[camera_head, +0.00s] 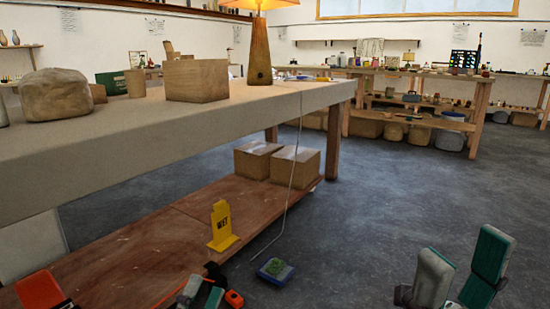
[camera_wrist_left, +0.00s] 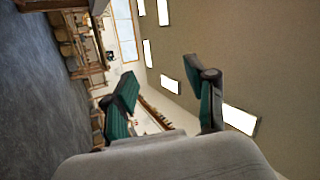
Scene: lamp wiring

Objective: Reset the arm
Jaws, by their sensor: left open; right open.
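My left gripper (camera_head: 200,292) is low at the bottom edge of the head view, partly cut off. In the left wrist view its two green-padded fingers (camera_wrist_left: 163,105) stand apart with nothing between them. My right gripper (camera_head: 460,275) is at the lower right of the head view, fingers apart and empty, over the floor. A lit lamp (camera_head: 258,50) with a wooden base and glowing shade stands on the table (camera_head: 150,125). A thin pale cord (camera_head: 291,185) hangs from the table edge to the floor.
A yellow sign (camera_head: 221,228) stands on the wooden lower shelf (camera_head: 110,265). Two cardboard boxes (camera_head: 295,165) sit at its far end. An orange object (camera_head: 40,290) is at the lower left. The floor (camera_head: 385,200) to the right is mostly clear.

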